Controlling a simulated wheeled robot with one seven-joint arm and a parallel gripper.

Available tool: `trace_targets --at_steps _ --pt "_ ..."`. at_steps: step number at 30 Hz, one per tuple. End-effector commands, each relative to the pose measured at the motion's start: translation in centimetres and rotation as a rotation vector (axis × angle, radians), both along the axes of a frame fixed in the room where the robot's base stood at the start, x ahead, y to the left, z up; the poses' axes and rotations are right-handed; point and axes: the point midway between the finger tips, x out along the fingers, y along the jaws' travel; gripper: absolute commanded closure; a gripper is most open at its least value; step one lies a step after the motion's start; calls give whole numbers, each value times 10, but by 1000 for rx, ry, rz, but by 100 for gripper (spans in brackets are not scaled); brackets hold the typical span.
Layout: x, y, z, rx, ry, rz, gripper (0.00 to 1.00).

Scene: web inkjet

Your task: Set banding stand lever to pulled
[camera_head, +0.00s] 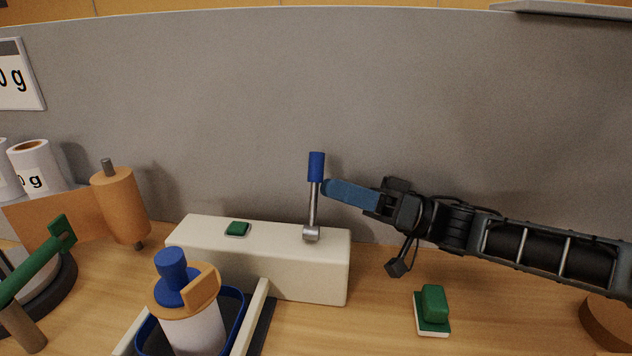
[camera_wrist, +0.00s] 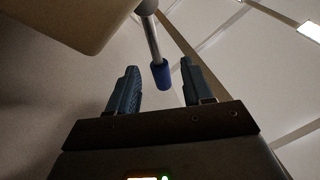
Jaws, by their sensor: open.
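The banding stand (camera_head: 270,272) is a long cream block on the table. Its lever (camera_head: 313,208) is a metal rod with a blue grip (camera_head: 316,167), standing nearly upright from the block's right end. My gripper (camera_head: 328,188) reaches in from the right, with its blue fingers close beside the lever, just below the blue grip. In the wrist view, the fingers (camera_wrist: 158,75) are apart, and the blue grip (camera_wrist: 161,75) shows in the gap between them. I cannot tell whether either finger touches it.
A green button (camera_head: 237,228) sits on the block's top left. A white bottle with a blue cap (camera_head: 172,265) stands in a blue tray before the block. A green-and-white stamp-like piece (camera_head: 433,305) lies below my arm. A grey panel (camera_head: 400,80) rises behind. An orange roll (camera_head: 120,205) stands left.

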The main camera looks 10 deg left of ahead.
Motion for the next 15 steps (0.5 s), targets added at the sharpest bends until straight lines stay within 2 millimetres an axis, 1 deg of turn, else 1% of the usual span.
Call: trace_targets --at_steps 1,6,10,15 --pt "-1 10 1 1 1 4 50" --pt "-2 30 7 1 0 1 50" --pt "-2 37 9 0 1 -2 50" --pt "-2 40 10 0 1 -2 50"
